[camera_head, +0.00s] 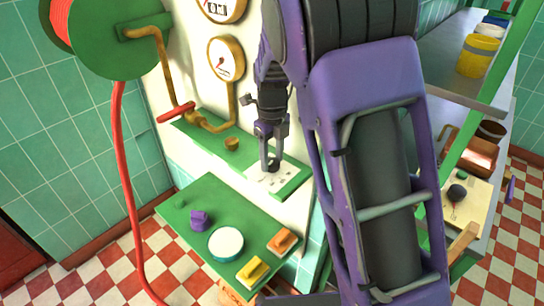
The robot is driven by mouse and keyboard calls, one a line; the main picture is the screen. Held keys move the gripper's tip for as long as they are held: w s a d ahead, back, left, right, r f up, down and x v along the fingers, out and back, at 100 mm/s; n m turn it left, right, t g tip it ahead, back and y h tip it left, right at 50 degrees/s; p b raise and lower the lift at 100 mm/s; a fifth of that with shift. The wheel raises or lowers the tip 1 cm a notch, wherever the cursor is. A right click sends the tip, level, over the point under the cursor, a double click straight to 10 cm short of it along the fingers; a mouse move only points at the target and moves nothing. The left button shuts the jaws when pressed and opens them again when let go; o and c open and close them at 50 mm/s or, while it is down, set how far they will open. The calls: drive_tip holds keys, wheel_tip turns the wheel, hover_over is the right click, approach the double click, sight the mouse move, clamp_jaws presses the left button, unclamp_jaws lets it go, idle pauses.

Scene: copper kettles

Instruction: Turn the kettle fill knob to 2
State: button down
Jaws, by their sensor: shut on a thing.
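My gripper (270,165) points down at a white marked plate (275,181) on the right part of a narrow green ledge against the wall. Its fingers are shut on what appears to be the kettle fill knob at this plate. The fingers hide most of the knob, so its pointer cannot be made out. The marks on the plate are too small to read. A small brass knob (232,143) sits farther left on the same ledge, apart from my gripper.
Brass pipes with a red-handled valve (176,112) and a round gauge (226,59) are left of my arm. A lower green table (206,199) holds a purple piece, a round white-topped piece, and yellow and orange blocks. A red hose (123,180) hangs at left. My arm covers the centre right.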

sight(272, 161)
drive_tip(key=shift+m, duration=1)
drive_tip(key=shift+c, duration=1.5)
unclamp_jaws()
wheel_tip(272, 161, up, 18)
drive_tip(key=shift+f, duration=0.25)
drive_tip(key=shift+f, duration=0.1)
